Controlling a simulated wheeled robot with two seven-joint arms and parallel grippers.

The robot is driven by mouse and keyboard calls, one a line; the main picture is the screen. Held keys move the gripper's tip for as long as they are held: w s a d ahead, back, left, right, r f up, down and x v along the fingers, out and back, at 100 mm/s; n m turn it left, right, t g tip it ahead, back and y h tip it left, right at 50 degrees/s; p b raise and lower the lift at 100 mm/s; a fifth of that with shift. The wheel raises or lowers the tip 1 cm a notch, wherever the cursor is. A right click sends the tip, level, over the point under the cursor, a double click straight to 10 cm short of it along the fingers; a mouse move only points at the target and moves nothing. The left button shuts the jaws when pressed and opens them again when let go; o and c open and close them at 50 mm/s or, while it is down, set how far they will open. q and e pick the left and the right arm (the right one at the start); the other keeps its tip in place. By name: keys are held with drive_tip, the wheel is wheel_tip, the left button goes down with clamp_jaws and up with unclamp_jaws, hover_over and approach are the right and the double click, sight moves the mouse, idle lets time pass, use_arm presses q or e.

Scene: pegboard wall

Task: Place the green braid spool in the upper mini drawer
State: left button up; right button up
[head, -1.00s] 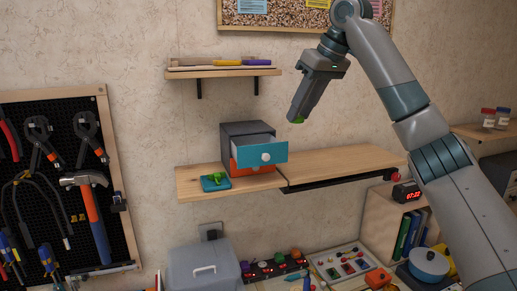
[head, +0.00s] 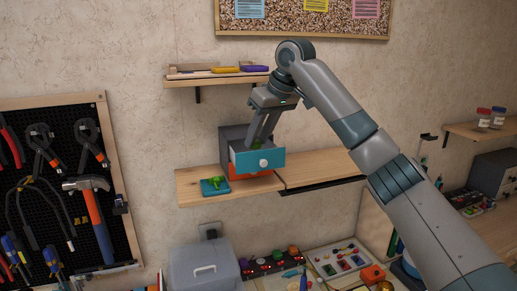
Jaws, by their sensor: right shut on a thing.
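The mini drawer unit (head: 232,138) is a dark grey box on the wooden shelf. My right gripper (head: 258,139) points down into the open upper drawer from above. It is shut on the green braid spool (head: 254,143), of which only a bit of green shows between the fingertips; the drawer front hides what lies lower. I cannot tell whether the spool touches the drawer floor. My left gripper is out of view.
A teal piece with a green item on it (head: 215,185) lies on the shelf left of the drawers. A higher shelf (head: 190,82) with tools is above. The shelf (head: 325,167) right of the drawers is clear, under my right arm. Tools hang on the pegboard (head: 75,140).

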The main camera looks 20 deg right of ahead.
sight(260, 146)
wheel_tip(260, 146, down, 3)
drive_tip(key=shift+f+p, duration=0.1)
drive_tip(key=shift+p, duration=1)
drive_tip(key=shift+f, duration=0.4)
drive_tip(key=shift+f, duration=0.1)
drive_tip(key=o, duration=0.7)
drive_tip(key=shift+o, duration=0.2)
drive_tip(key=shift+s+d+r+b, duration=0.15)
drive_tip(key=shift+r+b, duration=0.15)
drive_tip(key=shift+r, duration=0.2)
drive_tip(key=b+v, duration=0.3)
drive_tip(key=v, duration=0.8)
drive_tip(key=shift+b, duration=0.35)
